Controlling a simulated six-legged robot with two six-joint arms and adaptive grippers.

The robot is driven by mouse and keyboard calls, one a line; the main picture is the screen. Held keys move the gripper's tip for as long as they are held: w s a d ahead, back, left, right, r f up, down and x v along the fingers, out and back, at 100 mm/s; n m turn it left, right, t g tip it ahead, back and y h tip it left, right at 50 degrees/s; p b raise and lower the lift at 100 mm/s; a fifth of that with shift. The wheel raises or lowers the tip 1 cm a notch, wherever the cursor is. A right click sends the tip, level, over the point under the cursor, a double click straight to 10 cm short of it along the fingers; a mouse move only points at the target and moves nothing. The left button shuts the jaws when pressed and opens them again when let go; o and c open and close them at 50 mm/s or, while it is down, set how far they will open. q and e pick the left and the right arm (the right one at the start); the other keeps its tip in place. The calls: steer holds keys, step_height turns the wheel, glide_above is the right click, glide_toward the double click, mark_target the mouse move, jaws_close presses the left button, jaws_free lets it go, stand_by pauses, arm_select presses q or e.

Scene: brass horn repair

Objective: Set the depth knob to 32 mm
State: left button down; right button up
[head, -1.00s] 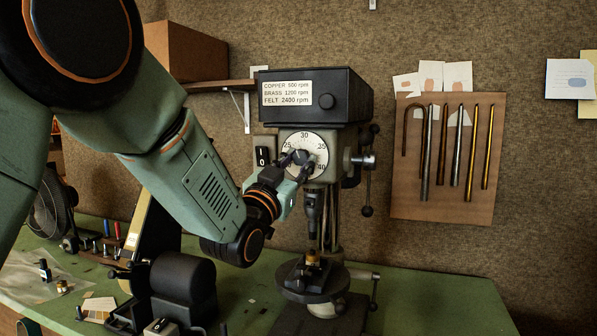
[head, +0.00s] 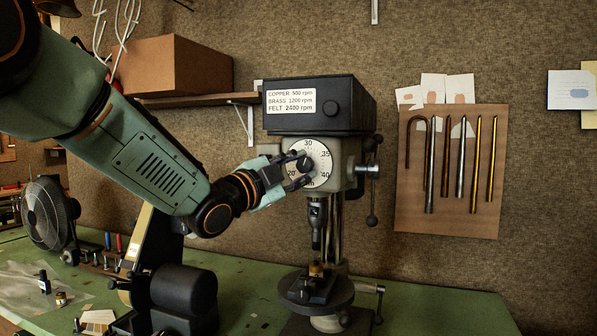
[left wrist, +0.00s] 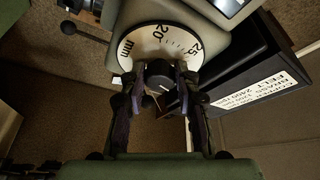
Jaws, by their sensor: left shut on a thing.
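The depth knob (head: 304,163) is small and dark, at the centre of a round white dial (head: 318,151) on the front of the drill press. The dial shows 30 at its top, with 35 and 40 down its right side. My left gripper (head: 299,169) reaches it from the left and is shut on the knob. In the left wrist view the knob (left wrist: 160,73) sits between the two fingertips (left wrist: 163,80), and the dial (left wrist: 150,38) shows mm, 20 and 25. The fingers hide part of the dial, and I cannot read the knob's setting. My right gripper is out of view.
The press head (head: 345,97) has a speed label and a round knob. Its table (head: 340,292) holds a small clamped part, below the chuck (head: 317,225). A lever (head: 372,200) sticks out at the right. The green bench (head: 440,308) is clear at the right.

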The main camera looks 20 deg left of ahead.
arm_select(q)
steer(key=shift+r+m, duration=0.15)
steer(key=shift+m, duration=0.25)
steer(key=c, duration=1.4)
jaws_free()
steer(key=o, duration=0.4)
steer(key=shift+s+d+g, duration=0.2)
steer(key=shift+g, duration=0.1)
steer(key=shift+a, duration=0.1)
steer(key=shift+w, duration=0.15)
